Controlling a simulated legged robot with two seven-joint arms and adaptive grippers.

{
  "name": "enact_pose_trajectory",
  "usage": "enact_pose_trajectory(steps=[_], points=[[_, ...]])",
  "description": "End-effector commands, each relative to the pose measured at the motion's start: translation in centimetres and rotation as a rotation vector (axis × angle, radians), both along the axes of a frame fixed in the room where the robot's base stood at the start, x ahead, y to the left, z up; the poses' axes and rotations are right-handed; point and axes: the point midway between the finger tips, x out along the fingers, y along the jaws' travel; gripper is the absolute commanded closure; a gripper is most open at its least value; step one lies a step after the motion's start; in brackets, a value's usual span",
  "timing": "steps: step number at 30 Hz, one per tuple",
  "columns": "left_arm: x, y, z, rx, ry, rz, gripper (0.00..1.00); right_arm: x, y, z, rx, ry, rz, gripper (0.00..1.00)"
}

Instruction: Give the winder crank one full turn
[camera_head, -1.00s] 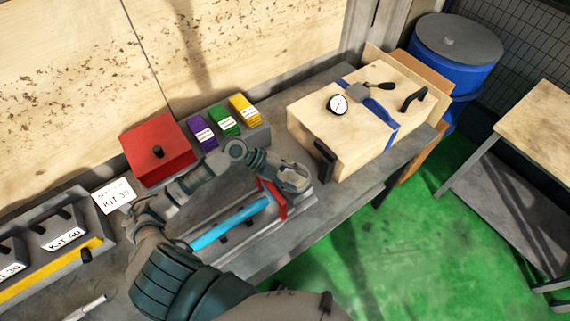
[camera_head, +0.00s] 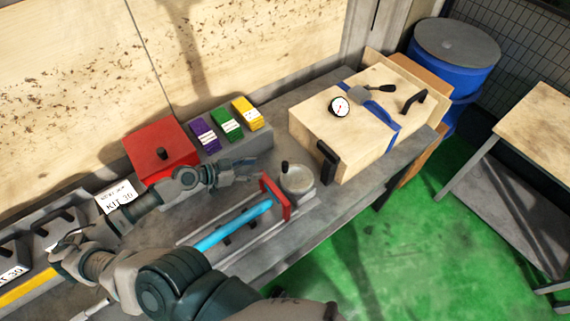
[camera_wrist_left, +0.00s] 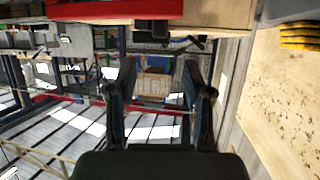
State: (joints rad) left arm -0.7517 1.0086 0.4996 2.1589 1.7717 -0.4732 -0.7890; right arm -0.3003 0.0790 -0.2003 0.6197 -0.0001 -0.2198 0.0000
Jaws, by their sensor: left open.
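A round grey disc (camera_head: 297,181) with an upright black knob (camera_head: 285,167) sits at the right end of a long fixture on the bench; it looks like the winder crank. A red plate (camera_head: 275,197) and a blue bar (camera_head: 235,226) stand just left of it. My left gripper (camera_head: 243,170) is open and empty, left of the knob and apart from it. In the left wrist view its two fingers (camera_wrist_left: 160,85) stand apart with nothing between them, and the crank does not show. My right gripper is not in view.
A red box (camera_head: 160,150) and purple, green and yellow packs (camera_head: 226,124) stand behind my arm. A wooden crate (camera_head: 350,125) with a blue strap, dial and black handles stands right of the disc. Kit bins (camera_head: 50,235) are at the left.

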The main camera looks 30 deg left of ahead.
Motion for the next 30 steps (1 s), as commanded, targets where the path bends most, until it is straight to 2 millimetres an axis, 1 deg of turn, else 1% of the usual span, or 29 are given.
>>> enact_pose_trajectory(steps=[1,6,14,24,30], points=[[0.9,-0.6,-0.4,0.008,0.001,-0.006,0.49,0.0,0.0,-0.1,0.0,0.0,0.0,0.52],[3.2,-2.1,-1.7,0.01,-0.002,-0.005,0.49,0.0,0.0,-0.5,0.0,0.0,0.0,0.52],[5.5,-3.6,-2.6,0.005,-0.005,-0.002,0.49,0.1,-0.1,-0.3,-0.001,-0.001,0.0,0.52],[8.6,-5.6,-4.1,-0.001,-0.003,0.003,0.49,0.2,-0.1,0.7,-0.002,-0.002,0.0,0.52],[9.6,-6.4,-4.8,0.001,0.0,0.0,0.49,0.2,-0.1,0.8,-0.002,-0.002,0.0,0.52]])
